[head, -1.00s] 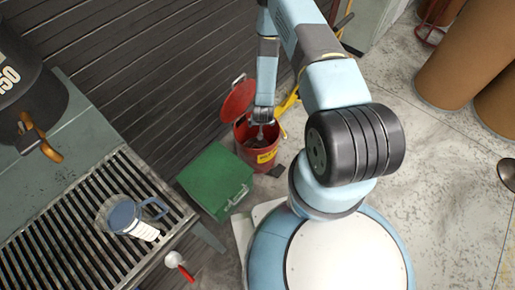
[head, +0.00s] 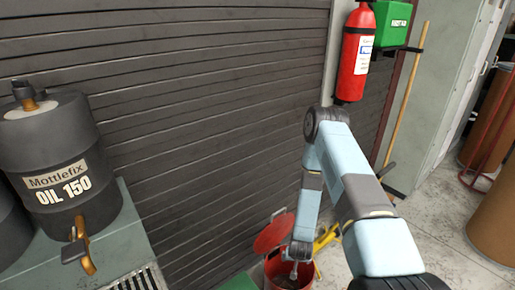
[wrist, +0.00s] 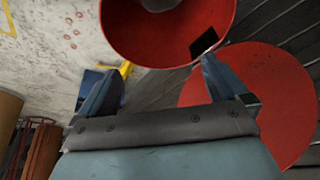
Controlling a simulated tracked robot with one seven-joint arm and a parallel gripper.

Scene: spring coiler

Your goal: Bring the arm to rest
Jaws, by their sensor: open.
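My arm (head: 360,200) reaches out and bends down in the head view. My gripper (head: 293,268) hangs at its end, over the red bin (head: 305,285), small and partly hidden there. In the wrist view my gripper (wrist: 162,70) has its two blue fingers spread wide with nothing between them. The red bin (wrist: 125,32) shows its round mouth just beyond the fingertips, cut off by the top edge. A black patch is on its rim. The bin's red lid (wrist: 275,105) stands open at the right.
An oil drum (head: 55,155) with a tap stands on a grey bench at left. A fire extinguisher (head: 357,55) and green first aid box (head: 392,22) hang on the wall. Brown drums (head: 495,215) stand at right. A green box (head: 240,283) is beside the bin.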

